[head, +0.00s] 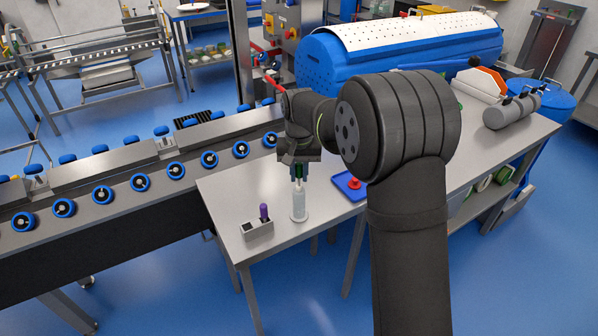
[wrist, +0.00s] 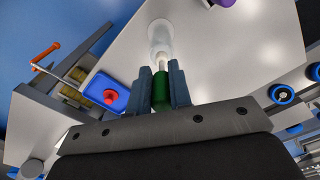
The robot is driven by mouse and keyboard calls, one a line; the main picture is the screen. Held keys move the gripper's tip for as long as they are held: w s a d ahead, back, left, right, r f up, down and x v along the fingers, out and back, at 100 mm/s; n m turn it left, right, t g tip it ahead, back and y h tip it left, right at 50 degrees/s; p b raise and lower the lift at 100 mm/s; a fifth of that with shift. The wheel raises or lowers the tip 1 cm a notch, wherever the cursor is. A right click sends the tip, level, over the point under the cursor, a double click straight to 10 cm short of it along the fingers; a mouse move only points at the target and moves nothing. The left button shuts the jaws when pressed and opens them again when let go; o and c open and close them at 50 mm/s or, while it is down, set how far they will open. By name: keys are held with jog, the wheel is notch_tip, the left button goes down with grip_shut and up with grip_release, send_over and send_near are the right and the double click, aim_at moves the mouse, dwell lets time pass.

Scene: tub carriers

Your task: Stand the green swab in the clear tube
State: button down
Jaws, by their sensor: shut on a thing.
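My gripper (head: 299,178) is shut on the green swab (wrist: 160,92), which lies between its two fingers (wrist: 161,80) in the wrist view. The swab's green handle (head: 298,171) also shows in the head view, pointing down with its pale end lowest. The clear tube (head: 299,206) stands upright on the steel table directly below my gripper. In the wrist view the pale end of the swab overlaps the tube (wrist: 160,36) at its mouth. I cannot tell how far the end is inside the tube.
A grey holder (head: 257,230) with a purple swab (head: 264,211) stands left of the tube. A blue tray (head: 340,182) with a red object (head: 353,184) lies to the right. The conveyor (head: 130,180) runs along the table's left side.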

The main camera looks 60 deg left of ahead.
aim_at(299, 179)
jog(key=shift+f, duration=2.25)
dwell(0.8)
jog(key=c, duration=0.7)
grip_release()
dwell(0.3)
jog(key=shift+r, duration=4.05)
jog(key=shift+f, duration=4.05)
jog(key=shift+r, duration=0.15)
